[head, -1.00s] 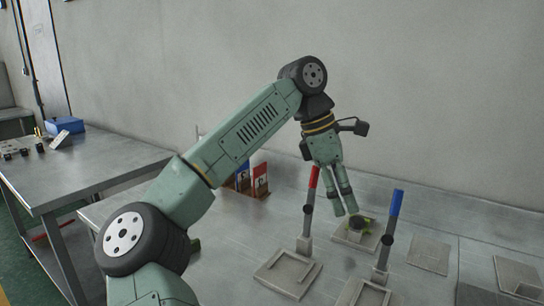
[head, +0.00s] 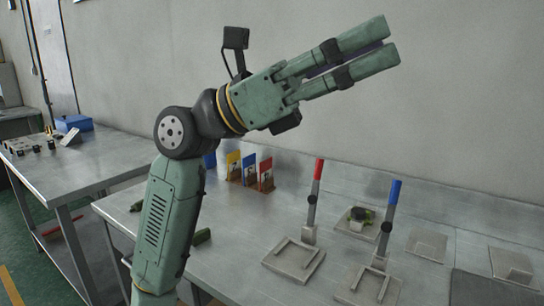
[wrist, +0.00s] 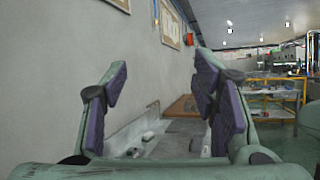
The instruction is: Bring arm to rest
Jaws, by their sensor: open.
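My gripper (head: 392,42) is raised high above the steel worktable (head: 235,235) in the head view, its green fingers pointing up and to the right. My arm is folded upward, with its elbow to the left of the gripper. In the wrist view my gripper (wrist: 160,110) shows two dark-padded fingers wide apart with nothing between them. It is open, empty and clear of everything on the table.
Below stand a red-handled lever (head: 314,190) and a blue-handled lever (head: 389,215) on flat bases. Coloured cards (head: 250,170) stand near the wall. A side table (head: 75,170) is at left.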

